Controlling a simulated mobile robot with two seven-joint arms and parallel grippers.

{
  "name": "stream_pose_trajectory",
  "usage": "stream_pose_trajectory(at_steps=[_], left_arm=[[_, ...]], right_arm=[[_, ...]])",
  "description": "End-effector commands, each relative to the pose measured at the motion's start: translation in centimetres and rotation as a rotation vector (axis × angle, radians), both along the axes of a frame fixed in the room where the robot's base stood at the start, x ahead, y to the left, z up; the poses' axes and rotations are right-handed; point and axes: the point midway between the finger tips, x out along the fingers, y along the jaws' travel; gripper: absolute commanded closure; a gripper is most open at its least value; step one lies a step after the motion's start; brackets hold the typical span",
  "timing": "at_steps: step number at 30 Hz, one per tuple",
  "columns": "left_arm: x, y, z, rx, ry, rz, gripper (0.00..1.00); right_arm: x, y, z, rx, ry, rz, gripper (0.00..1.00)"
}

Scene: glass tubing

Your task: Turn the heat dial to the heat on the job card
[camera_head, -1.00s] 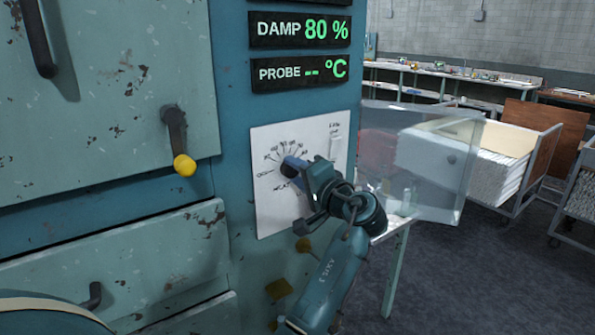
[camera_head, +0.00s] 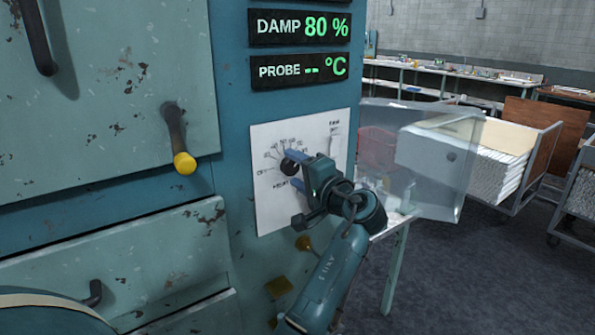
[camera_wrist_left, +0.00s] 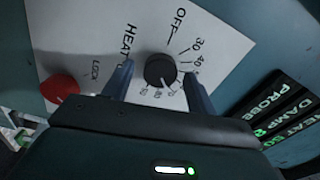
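The heat dial is a round black knob (camera_head: 292,163) on a white scale plate (camera_head: 265,205) on the blue-green cabinet. In the left wrist view the knob (camera_wrist_left: 160,70) lies between the two blue fingers. My left gripper (camera_head: 296,171) is open at the plate, one finger above the knob and one below it in the head view; the gap beside the knob shows in the wrist view (camera_wrist_left: 157,85). A pale mark shows at the knob's lower edge there, but its exact reading is unclear. The hand hides part of the scale. The job card and my right gripper are not in view.
A red knob (camera_wrist_left: 60,88) stands near the LOCK label. Displays above the plate read DAMP 80 % (camera_head: 300,29) and PROBE -- °C (camera_head: 300,71). A clear panel (camera_head: 440,150) sticks out right of the plate. A yellow-tipped handle (camera_head: 184,163) is left.

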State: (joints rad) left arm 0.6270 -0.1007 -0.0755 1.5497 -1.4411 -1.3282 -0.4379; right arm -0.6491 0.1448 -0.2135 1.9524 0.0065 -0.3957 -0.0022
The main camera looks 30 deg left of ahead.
Motion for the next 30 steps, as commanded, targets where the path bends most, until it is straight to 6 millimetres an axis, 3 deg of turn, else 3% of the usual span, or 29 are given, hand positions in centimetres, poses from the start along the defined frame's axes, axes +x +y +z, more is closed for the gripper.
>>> stream_pose_trajectory(at_steps=[11,24,30], left_arm=[[-0.3,-0.9,-0.1,-0.001,-0.002,-0.003,0.41],[-3.7,-9.2,-0.3,-0.003,-0.001,-0.004,0.41],[-4.8,-11.6,-0.1,-0.001,0.0,-0.001,0.41]], right_arm=[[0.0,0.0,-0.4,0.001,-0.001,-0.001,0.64],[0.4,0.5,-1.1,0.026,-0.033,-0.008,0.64],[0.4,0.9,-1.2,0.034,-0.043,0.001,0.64]])
